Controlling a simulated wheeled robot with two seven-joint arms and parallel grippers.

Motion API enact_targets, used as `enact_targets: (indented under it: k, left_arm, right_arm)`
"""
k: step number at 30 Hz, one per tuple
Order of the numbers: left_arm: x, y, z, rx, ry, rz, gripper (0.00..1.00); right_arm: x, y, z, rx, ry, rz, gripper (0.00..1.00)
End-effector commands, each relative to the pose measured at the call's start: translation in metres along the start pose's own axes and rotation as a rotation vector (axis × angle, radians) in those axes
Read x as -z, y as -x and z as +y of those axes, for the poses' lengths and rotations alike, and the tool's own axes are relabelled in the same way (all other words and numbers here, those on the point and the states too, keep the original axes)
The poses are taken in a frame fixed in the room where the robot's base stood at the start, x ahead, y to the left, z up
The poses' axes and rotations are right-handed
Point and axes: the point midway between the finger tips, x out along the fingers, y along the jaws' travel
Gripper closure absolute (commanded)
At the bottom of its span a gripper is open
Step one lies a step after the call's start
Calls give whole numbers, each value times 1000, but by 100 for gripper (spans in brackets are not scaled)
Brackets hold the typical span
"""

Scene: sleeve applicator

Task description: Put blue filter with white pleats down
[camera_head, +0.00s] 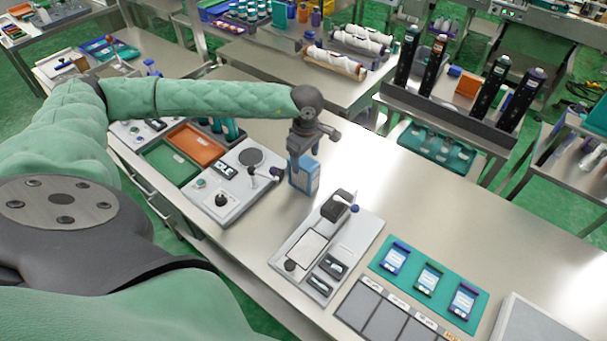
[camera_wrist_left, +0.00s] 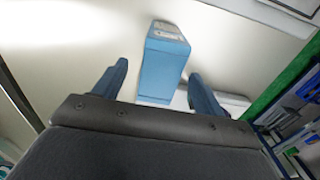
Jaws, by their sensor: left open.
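The blue filter (camera_head: 304,175) is a small upright box on the bare metal table, between the two grey-white devices. Its white pleats are hard to make out. In the left wrist view the filter (camera_wrist_left: 163,68) shows a blue side and a pale end, between the fingers with a gap on each side. My left gripper (camera_head: 301,146) is directly over the filter and points down. Its two blue fingers (camera_wrist_left: 160,85) are spread open and hold nothing. My right gripper is in neither view.
A grey-white device with a knob (camera_head: 221,204) stands left of the filter, and another device with a black head (camera_head: 312,258) stands in front to the right. A teal mat (camera_head: 396,283) with several packets lies farther right. Bare tabletop (camera_head: 400,190) extends behind and right of the filter.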

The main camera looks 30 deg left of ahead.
Motion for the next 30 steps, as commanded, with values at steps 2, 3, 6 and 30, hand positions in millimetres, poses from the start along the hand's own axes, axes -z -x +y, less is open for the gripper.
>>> enact_targets:
  k: [2, 3, 6, 30]
  left_arm:
    - [1, -3, 0, 0, 1, 0, 29]
    - [1, -6, 0, 1, 1, 0, 29]
    - [3, -16, -1, 1, 1, -1, 29]
    - [6, -52, -2, -1, 2, -1, 84]
  right_arm:
    - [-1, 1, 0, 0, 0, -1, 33]
    - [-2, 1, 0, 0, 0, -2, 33]
    - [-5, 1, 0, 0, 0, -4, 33]
    - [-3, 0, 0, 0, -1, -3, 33]
